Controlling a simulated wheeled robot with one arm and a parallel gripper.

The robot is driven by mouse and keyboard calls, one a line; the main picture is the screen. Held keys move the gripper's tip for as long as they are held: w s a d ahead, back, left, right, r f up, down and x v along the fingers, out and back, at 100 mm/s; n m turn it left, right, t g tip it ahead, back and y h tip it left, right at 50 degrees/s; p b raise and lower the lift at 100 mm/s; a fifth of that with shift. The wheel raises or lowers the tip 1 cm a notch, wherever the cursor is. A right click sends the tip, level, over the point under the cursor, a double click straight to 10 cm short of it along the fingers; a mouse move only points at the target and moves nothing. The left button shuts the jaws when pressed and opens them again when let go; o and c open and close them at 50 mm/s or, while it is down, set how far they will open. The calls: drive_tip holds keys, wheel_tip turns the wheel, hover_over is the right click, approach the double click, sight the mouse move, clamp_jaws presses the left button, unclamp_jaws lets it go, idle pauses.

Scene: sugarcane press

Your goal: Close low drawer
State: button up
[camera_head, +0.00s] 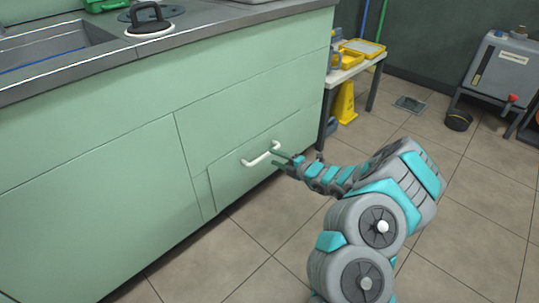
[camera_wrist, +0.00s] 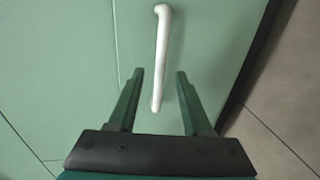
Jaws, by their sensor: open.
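The low drawer (camera_head: 237,181) is in the lower right part of the green cabinet, and its front appears to stand slightly out from the cabinet face. It has a white bar handle (camera_head: 262,154). My gripper (camera_head: 277,158) is open at the drawer handle. In the wrist view the white handle (camera_wrist: 160,50) runs up between the open fingers of my gripper (camera_wrist: 159,76), its near end lying between the fingertips. Neither finger clearly touches it. The drawer front (camera_wrist: 215,40) fills much of the wrist view.
The countertop (camera_head: 195,30) above holds a sink (camera_head: 45,45) and a black-handled press (camera_head: 149,20). A small table (camera_head: 374,62) with yellow trays and a yellow floor sign (camera_head: 345,102) stand beyond the cabinet's right end. A grey machine (camera_head: 500,70) is at the far right. Tiled floor in front is free.

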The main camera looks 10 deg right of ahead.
drive_tip(key=shift+v, duration=0.95)
